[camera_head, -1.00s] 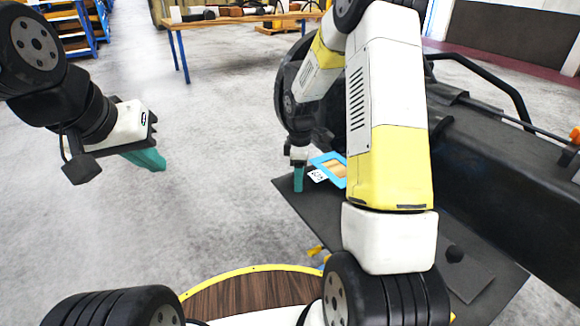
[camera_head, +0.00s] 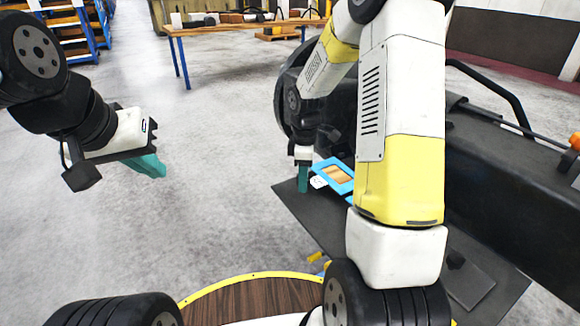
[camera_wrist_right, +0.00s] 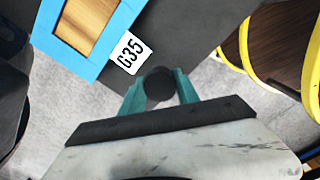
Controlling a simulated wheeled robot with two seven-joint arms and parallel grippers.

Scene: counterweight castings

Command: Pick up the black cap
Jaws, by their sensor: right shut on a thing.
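The black cap (camera_wrist_right: 159,84) is a dark round piece in the right wrist view. It sits between the teal fingertips of my right gripper (camera_wrist_right: 160,90), which is shut on it. In the head view my right gripper (camera_head: 303,180) points down at the left edge of the dark platform (camera_head: 318,215), and the cap cannot be made out there. My left gripper (camera_head: 148,164) hangs over the bare floor at the left, its teal fingers seen from the side. Whether its fingers are apart cannot be told.
A blue-framed tray with a wooden inside (camera_wrist_right: 128,14) and a white G35 label (camera_wrist_right: 127,52) lie beside my right gripper. A workbench (camera_head: 240,27) stands far back. The floor at left is clear.

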